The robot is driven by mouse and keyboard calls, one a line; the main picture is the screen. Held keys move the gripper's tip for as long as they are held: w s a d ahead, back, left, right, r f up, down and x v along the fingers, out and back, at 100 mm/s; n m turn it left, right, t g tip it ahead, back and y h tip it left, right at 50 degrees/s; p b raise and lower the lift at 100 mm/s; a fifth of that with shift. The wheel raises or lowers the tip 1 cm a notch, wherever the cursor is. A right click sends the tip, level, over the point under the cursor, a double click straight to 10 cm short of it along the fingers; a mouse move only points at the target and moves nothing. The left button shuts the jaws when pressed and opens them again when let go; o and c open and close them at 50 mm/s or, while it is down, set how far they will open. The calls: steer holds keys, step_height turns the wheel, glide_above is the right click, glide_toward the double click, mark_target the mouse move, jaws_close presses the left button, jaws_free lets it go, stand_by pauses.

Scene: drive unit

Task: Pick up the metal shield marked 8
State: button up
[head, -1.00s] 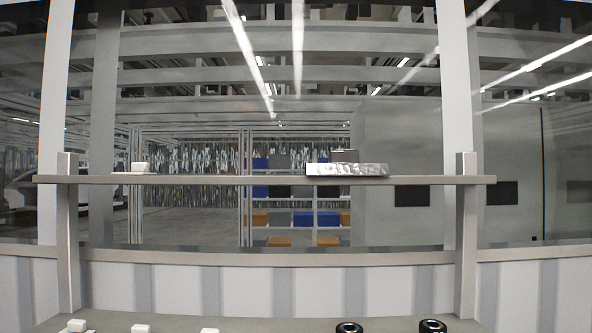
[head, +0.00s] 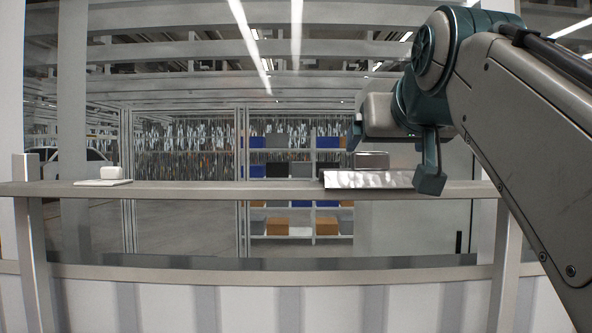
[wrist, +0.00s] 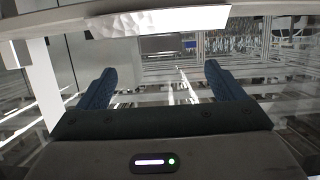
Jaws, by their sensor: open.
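A shiny, crinkled metal piece (head: 367,180) lies on the grey shelf (head: 250,190), right of centre in the head view. I cannot read a number on it, so I cannot tell whether it is the shield marked 8. It also shows along the top of the wrist view (wrist: 158,21). In the wrist view my gripper's two blue fingers (wrist: 158,70) are spread and empty, apart from the metal piece.
A small grey block (head: 371,159) shows behind the metal piece. A white item on a flat plate (head: 108,176) sits at the shelf's left end. The shelf between them is clear. Posts (head: 507,245) hold the shelf at both sides. A rack with coloured bins (head: 300,200) stands far behind.

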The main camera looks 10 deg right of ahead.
mark_target(372, 153)
steer(key=p+x, duration=0.1)
steer(key=x, duration=0.7)
steer(key=shift+w+a+r+p, duration=0.1)
steer(key=shift+w+r+p, duration=0.1)
steer(key=shift+p, duration=0.1)
steer(key=x, duration=0.1)
steer(key=p+x, duration=0.1)
steer(key=x, duration=0.1)
steer(key=p+x, duration=0.1)
steer(key=shift+w+d+r, duration=0.2)
steer(key=shift+w+r, duration=0.05)
steer(key=shift+r, duration=0.05)
steer(key=shift+w+f, duration=0.15)
steer(key=shift+w, duration=0.25)
steer(key=c, duration=1)
steer(key=shift+c, duration=1.2)
